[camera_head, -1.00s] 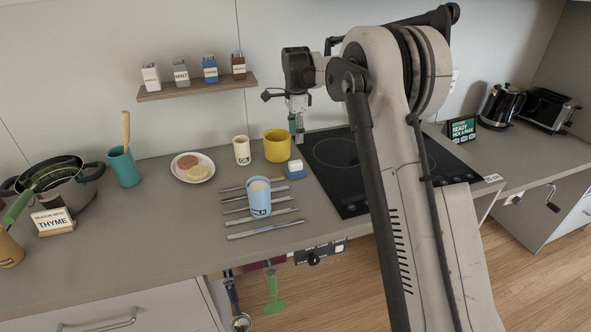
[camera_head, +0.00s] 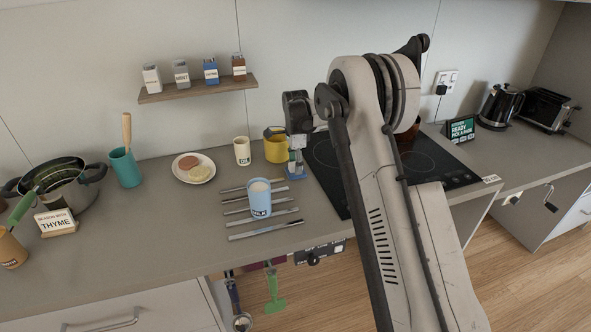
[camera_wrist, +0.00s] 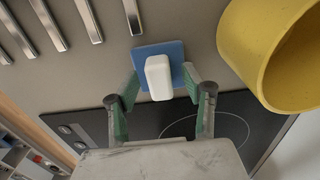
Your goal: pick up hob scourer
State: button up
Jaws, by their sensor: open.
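The hob scourer (camera_wrist: 159,76) is a white block on a blue square base, lying on the grey counter near the hob. In the wrist view it shows ahead of and between the open fingertips of my gripper (camera_wrist: 161,100). The fingers look empty, one on each side of it, and I cannot tell whether they touch it. In the head view my gripper (camera_head: 297,165) points down over the scourer's spot and hides most of it. A little blue of the scourer (camera_head: 292,177) shows at the fingers.
A yellow pot (camera_head: 276,150) stands close beside my gripper; it shows large at the right in the wrist view (camera_wrist: 240,45). Several metal bars (camera_head: 265,230) and a blue milk cup (camera_head: 259,201) are to the left. The black hob (camera_head: 325,180) lies just right.

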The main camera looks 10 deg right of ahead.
jog(key=shift+f, duration=0.15)
grip_shut()
dwell(0.4)
jog(key=shift+r, duration=0.5)
notch_tip(320, 180, up, 3)
jog(key=shift+f+b, duration=0.2)
jog(key=shift+b, duration=0.2)
jog(key=s+a+r+b, duration=0.1)
jog(key=s+a+r, duration=0.5)
jog(key=a, duration=0.4)
jog(key=shift+r, duration=0.7)
